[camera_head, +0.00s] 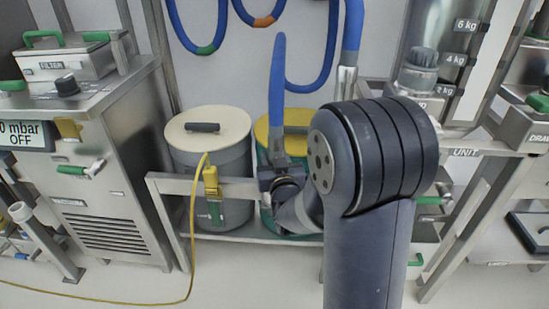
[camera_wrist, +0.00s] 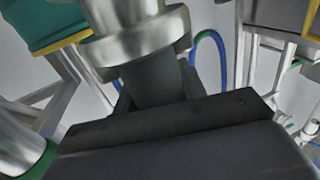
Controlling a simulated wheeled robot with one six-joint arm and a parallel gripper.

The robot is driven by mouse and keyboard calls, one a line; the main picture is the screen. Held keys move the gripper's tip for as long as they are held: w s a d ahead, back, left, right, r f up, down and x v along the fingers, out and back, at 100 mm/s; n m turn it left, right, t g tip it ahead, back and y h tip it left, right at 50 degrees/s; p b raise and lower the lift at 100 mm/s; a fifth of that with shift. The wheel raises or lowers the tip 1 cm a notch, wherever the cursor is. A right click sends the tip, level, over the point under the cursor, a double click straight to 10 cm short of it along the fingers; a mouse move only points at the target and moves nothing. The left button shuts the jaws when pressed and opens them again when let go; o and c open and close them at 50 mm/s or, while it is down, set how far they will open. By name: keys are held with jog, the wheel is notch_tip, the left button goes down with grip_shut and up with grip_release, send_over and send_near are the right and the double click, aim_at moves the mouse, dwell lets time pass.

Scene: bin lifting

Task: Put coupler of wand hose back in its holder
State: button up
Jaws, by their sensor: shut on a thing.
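My gripper (camera_head: 270,178) is in front of the green bin in the head view, at the lower end of an upright blue hose piece (camera_head: 277,90). In the wrist view, my gripper (camera_wrist: 155,88) is shut on the coupler (camera_wrist: 138,38), a shiny flanged metal cylinder with a dark lower part between the fingers. The coupler is hard to make out in the head view. A blue hose loop (camera_wrist: 207,42) shows behind it in the wrist view. I cannot clearly pick out the coupler's holder, and my arm hides part of the scene.
A grey bin (camera_head: 212,165) with a cream lid and a green bin (camera_head: 262,135) with a yellow rim stand in a metal frame (camera_head: 160,180). A yellow cable (camera_head: 193,230) runs to the floor. A steel cabinet (camera_head: 105,190) stands left, a scale unit (camera_head: 415,80) right.

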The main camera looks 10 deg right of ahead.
jog(key=shift+f+b, duration=1.15)
jog(key=shift+b, duration=0.7)
dwell(1.2)
jog(key=o, duration=1.3)
jog(key=shift+c, duration=0.2)
jog(key=shift+s, duration=0.15)
jog(key=s+p, duration=0.1)
jog(key=s, duration=0.9)
jog(key=shift+s+a+p, duration=0.3)
